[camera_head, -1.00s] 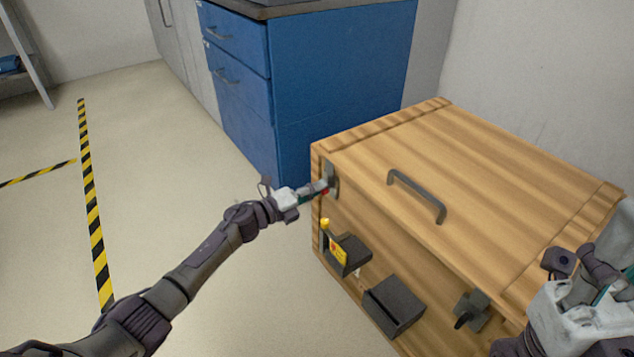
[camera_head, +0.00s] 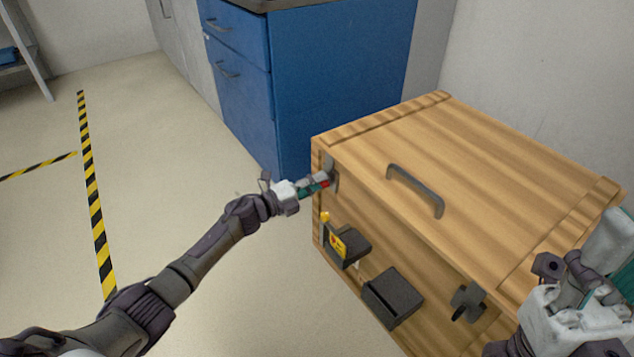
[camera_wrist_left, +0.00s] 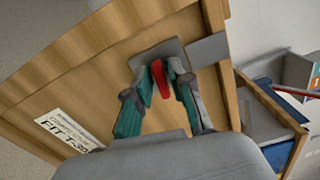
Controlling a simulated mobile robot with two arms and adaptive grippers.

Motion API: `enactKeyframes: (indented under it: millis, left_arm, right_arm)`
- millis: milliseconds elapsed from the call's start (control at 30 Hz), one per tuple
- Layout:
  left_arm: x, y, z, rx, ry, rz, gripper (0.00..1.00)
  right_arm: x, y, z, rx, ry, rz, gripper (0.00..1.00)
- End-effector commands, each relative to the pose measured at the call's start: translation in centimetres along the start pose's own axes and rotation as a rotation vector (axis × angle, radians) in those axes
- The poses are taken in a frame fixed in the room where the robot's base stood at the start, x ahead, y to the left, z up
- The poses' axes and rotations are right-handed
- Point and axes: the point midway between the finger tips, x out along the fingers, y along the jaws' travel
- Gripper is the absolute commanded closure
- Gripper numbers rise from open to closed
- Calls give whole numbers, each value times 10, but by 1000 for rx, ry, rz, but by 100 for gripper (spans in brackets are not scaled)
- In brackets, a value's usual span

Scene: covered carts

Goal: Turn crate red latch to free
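The wooden crate (camera_head: 480,150) stands at the right of the head view. Its red latch (camera_head: 324,184) is on a grey plate at the upper left of the crate's front face. In the left wrist view, the red latch (camera_wrist_left: 159,80) lies between the two fingertips, with little or no gap. My left gripper (camera_head: 318,184) is at the latch and appears shut on it; its fingers (camera_wrist_left: 160,75) hide part of the grey plate. My right gripper (camera_head: 570,270) is at the lower right, apart from the latch; its finger opening is unclear.
A dark holder (camera_head: 352,246) with a yellow item and a dark box (camera_head: 392,298) are fixed to the crate front. A second dark latch (camera_head: 468,302) is at the right. A handle (camera_head: 415,190) rises from the top. A blue cabinet (camera_head: 335,80) stands behind. Left floor is clear.

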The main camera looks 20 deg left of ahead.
Motion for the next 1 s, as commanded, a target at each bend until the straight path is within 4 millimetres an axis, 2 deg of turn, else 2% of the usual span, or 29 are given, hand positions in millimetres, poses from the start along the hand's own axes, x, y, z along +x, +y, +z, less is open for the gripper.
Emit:
enactKeyframes:
  millis: [333,467,800,1000]
  left_arm:
    - [-1,0,0,1,1,0,65]
    - [-11,2,0,1,0,2,65]
    - [-80,2,0,0,1,4,65]
    - [-110,1,0,1,1,2,65]
  right_arm:
    - [0,0,0,-1,0,-3,60]
    - [0,0,0,-1,0,-2,60]
    - [0,0,0,-1,0,-1,60]
    - [0,0,0,0,0,-1,60]
